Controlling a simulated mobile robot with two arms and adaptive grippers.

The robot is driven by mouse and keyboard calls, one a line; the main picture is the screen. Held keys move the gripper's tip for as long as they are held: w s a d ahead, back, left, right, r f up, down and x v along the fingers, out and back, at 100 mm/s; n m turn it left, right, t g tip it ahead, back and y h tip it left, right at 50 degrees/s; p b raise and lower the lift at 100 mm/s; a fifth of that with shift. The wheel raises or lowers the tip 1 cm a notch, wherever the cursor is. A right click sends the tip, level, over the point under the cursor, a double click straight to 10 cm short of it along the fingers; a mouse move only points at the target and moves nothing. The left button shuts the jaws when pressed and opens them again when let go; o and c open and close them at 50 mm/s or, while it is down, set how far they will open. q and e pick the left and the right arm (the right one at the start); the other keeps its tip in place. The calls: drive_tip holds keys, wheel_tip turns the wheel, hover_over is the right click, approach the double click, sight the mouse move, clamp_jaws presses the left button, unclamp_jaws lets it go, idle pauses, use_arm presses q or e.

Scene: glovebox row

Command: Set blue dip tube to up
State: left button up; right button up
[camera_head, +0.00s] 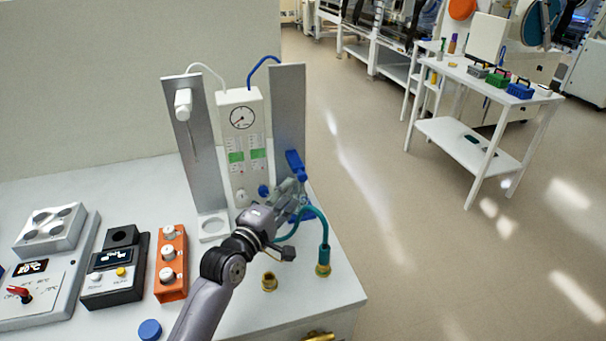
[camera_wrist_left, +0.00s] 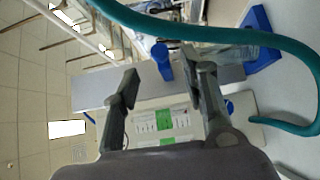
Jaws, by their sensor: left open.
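The blue dip tube's blue head (camera_head: 294,163) sits low on the right-hand metal plate (camera_head: 289,105) of the stand. It also shows in the left wrist view (camera_wrist_left: 162,61), just beyond the gap between my fingers. My left gripper (camera_head: 294,186) is open, close in front of the plate and slightly below the blue head. In the left wrist view its fingers (camera_wrist_left: 165,80) are apart with nothing clearly between them. The gripper partly hides the blue base (camera_wrist_left: 262,40) and a clear vessel (camera_wrist_left: 225,58) below the head. My right gripper is not in view.
A gauge panel (camera_head: 241,118) stands left of the blue plate, then a white dip tube (camera_head: 183,103) high on its own plate. A teal hose (camera_head: 324,235) loops beside my gripper to a brass fitting. An orange block (camera_head: 171,262) and black device (camera_head: 115,275) stand left.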

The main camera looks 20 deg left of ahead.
sight(301, 179)
use_arm(q)
drive_tip(key=w, duration=0.3)
drive_tip(key=w+d, duration=0.1)
drive_tip(key=w, duration=0.1)
drive_tip(key=shift+w+r+p, duration=0.15)
drive_tip(key=shift+w+p, duration=0.05)
drive_tip(key=shift+p, duration=0.1)
drive_tip(key=shift+w+d, duration=0.15)
drive_tip(key=shift+w, duration=1.05)
drive_tip(key=shift+w+d, duration=0.1)
clamp_jaws()
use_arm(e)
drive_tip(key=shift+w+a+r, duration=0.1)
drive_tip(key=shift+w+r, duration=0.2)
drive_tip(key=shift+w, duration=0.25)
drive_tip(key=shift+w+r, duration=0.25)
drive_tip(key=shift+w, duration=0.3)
